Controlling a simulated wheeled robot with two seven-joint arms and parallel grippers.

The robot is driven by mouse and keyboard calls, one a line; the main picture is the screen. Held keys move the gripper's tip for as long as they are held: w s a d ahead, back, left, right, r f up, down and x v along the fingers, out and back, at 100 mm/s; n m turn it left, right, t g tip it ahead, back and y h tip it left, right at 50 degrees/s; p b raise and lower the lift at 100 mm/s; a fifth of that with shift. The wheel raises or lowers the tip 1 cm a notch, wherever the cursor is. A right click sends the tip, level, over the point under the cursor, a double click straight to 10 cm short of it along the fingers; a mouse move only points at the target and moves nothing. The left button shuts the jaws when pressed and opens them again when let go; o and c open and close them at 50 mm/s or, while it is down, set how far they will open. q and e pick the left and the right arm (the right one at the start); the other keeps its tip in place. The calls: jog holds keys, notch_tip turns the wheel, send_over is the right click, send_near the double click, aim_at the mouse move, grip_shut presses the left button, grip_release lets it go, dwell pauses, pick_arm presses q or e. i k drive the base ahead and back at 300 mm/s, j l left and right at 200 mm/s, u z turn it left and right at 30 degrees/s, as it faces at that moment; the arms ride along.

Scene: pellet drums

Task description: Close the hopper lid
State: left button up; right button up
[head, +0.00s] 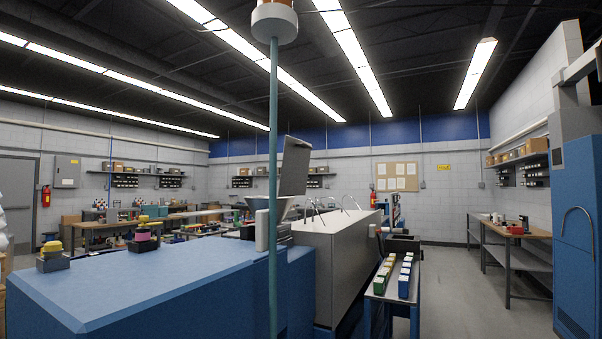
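The hopper lid (294,166) is a flat grey panel standing up and tilted slightly, in the middle of the head view. It is open. Below it the pale, sloped hopper (292,211) shows only in part, behind the blue machine body and a thin green pole. The inside of the hopper is hidden from here. Neither of my grippers is in view.
A large blue machine body (150,285) fills the lower left, with the green pole (273,180) rising before the hopper. A grey-white cabinet (335,250) stands right of it. A narrow table (378,290) carries small coloured boxes. Open floor (470,300) lies to the right.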

aim_at(295, 161)
jog(key=i+l+u, duration=0.15)
jog(key=u, duration=0.15)
jog(key=i+l+u, duration=0.1)
jog(key=l+u, duration=0.25)
jog(key=i+l+u, duration=0.2)
jog(key=l+u, duration=0.2)
jog(key=i+l+u, duration=0.15)
jog(key=l+u, duration=0.7)
jog(key=i+j, duration=0.05)
